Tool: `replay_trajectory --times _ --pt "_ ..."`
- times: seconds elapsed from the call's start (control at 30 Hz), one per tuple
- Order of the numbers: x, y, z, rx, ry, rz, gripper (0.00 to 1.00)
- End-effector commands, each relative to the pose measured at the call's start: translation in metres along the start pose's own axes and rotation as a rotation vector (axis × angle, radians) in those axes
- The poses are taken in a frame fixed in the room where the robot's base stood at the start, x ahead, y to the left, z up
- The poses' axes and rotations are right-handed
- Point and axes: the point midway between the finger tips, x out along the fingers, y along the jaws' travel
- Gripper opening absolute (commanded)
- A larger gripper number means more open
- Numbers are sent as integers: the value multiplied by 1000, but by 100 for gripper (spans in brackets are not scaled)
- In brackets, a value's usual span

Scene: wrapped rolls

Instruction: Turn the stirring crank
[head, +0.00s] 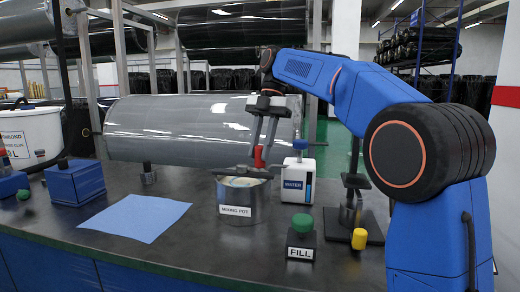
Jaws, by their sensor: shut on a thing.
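The mixing pot (231,199) is a metal pot with a white label, standing on the dark bench. A grey crank bar (234,170) lies across its top, and pale contents show beneath it. The crank's red handle (259,157) stands upright at the pot's right, rear side. My gripper (262,150) reaches down from above with its fingers around the red handle, shut on it. The fingers partly hide the handle.
A white WATER bottle (298,181) stands close right of the pot. A green FILL button (302,224) is in front, right. A black stand (352,212) with a yellow knob (359,239) is farther right. A blue cloth (138,219) lies left. A large wrapped roll (170,128) is behind.

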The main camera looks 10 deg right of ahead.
Motion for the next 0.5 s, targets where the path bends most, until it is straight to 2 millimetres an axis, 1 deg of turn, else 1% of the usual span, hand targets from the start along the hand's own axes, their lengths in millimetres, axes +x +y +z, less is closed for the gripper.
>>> replay_trajectory --times 0.33,0.37,0.4,0.43,0.5 --pt "-1 0 0 -1 -2 2 0" --pt "-1 0 0 -1 -2 2 27" --pt "-1 0 0 -1 -2 2 36" --pt "-1 0 0 -1 -2 2 43" --pt "-1 0 0 -1 -1 2 43"
